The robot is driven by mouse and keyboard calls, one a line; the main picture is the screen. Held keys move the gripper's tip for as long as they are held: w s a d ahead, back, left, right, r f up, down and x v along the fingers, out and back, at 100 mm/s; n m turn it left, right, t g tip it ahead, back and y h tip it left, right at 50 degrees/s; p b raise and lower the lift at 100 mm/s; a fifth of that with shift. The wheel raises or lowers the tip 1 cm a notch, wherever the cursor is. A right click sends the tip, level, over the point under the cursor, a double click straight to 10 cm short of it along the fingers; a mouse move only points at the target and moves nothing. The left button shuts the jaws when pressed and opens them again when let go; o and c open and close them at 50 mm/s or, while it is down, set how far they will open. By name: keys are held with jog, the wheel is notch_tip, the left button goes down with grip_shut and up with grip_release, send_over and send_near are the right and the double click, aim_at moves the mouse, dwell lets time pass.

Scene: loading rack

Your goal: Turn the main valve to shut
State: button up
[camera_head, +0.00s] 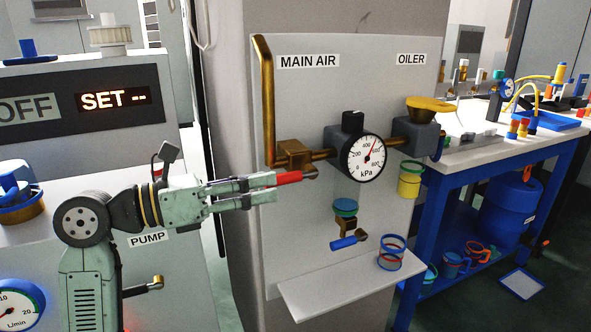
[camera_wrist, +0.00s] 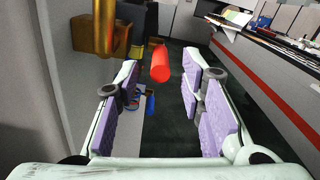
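The main valve (camera_head: 293,154) is a brass body under the MAIN AIR label (camera_head: 308,62), on the pipe left of the pressure gauge. Its red handle (camera_head: 290,178) lies roughly level, pointing left toward my gripper (camera_head: 271,189). In the wrist view, the red handle (camera_wrist: 160,62) shows as a cylinder between and just beyond the fingertips. My gripper (camera_wrist: 158,85) is open, with a clear gap on both sides of the handle. The brass valve body (camera_wrist: 108,45) is at upper left there. Whether any finger touches the handle in depth is unclear, but no contact shows.
A vertical brass pipe (camera_head: 265,105) rises left of the valve. The kPa gauge (camera_head: 363,158) and oiler (camera_head: 415,135) sit to the right. A control panel (camera_head: 80,105) stands at left.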

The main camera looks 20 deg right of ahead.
aim_at(295, 176)
jog(key=d+p, duration=0.1)
jog(key=d, duration=0.6)
jog(key=shift+w, duration=0.1)
jog(key=shift+c, duration=0.5)
grip_shut()
